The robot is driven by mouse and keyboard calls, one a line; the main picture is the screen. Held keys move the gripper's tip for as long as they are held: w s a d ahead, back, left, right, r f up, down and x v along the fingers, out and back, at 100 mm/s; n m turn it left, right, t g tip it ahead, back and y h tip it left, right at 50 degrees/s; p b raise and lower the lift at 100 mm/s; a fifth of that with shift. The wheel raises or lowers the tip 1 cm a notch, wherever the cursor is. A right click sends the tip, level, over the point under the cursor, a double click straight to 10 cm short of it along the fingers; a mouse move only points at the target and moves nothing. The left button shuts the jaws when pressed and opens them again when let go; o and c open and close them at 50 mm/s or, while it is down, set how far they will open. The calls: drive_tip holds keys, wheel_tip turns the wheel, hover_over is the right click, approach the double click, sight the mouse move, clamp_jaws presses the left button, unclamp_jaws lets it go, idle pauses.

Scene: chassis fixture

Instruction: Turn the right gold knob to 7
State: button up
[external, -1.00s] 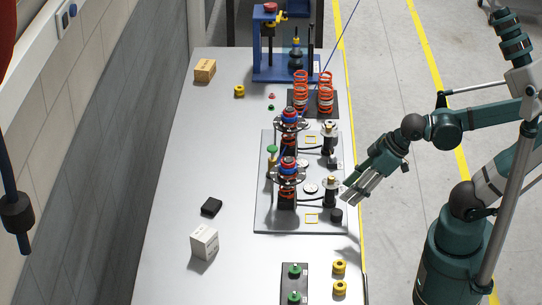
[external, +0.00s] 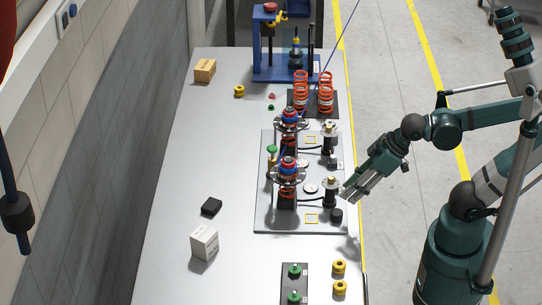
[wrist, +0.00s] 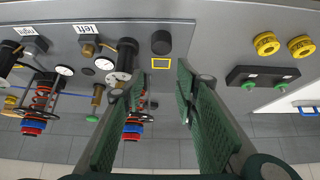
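Two black damper cylinders stand on the grey fixture plate (external: 262,215), each with a silver disc and a small gold knob on top. In the wrist view the "right" label (wrist: 29,30) is by the far-left cylinder (wrist: 9,52), and the "left" label (wrist: 87,28) is nearer the middle. The right gold knob (external: 330,125) is on the farther cylinder in the external view; its scale cannot be read. My gripper (external: 347,193) is beside the nearer cylinder with the left gold knob (external: 331,181). In the wrist view my gripper (wrist: 161,82) has its fingers apart, with nothing between them.
Coil-over springs with blue and red tops (external: 288,165) stand left of the cylinders. A black round cap (external: 336,215) sits near the gripper. Yellow rings (external: 339,267) and a green-button box (external: 294,270) lie nearer. The table's left side is mostly clear.

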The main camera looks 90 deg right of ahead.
drive_tip(key=shift+n+g+h, duration=0.4)
drive_tip(key=shift+n+g, duration=0.4)
drive_tip(key=w+d+r+p, duration=0.1)
drive_tip(key=d+p, duration=0.1)
drive_tip(key=w+d+r+p, duration=0.1)
drive_tip(key=d+r+p, duration=0.1)
drive_tip(key=w+d+r+p, duration=0.2)
drive_tip(key=d, duration=0.1)
drive_tip(key=w+d+r+n+g+p, duration=0.2)
drive_tip(key=w+d+r+p, duration=0.1)
drive_tip(key=d+p, duration=0.5)
drive_tip(key=n+g+p, duration=0.3)
drive_tip(key=p, duration=0.8)
approach(329, 126)
drive_tip(key=shift+w+f+y, duration=0.25)
drive_tip(key=shift+w+y, duration=0.05)
drive_tip(key=shift+s+d+f, duration=0.15)
drive_tip(key=shift+d+f, duration=0.05)
drive_tip(key=shift+d, duration=0.15)
drive_tip(key=shift+f, duration=0.2)
drive_tip(key=shift+f, duration=3.65)
